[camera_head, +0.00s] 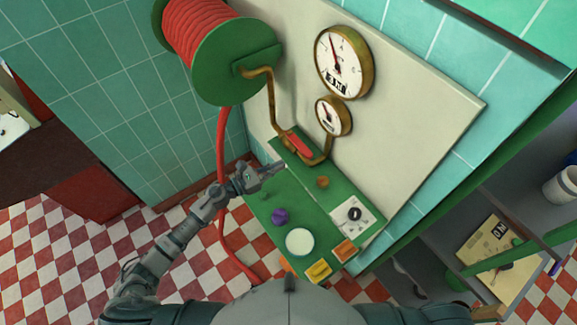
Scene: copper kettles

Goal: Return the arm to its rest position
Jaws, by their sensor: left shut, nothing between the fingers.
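My left arm comes in from the lower left. Its gripper (272,171) is shut and empty, at the upper left part of the green control panel (325,232). It looks close to the panel, but I cannot tell whether it touches. The panel carries a purple knob (280,217), a round white button (300,242), a yellow switch (319,270), an orange switch (345,250) and a white dial plate (353,214) with a black knob. My right gripper does not show.
A green hose reel (235,70) with red hose hangs above the panel. The red hose (221,140) runs down behind my left arm. Two gauges (341,62) sit on the pale wall board. Grey shelves (510,200) stand at right. The checkered floor (70,250) is clear at left.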

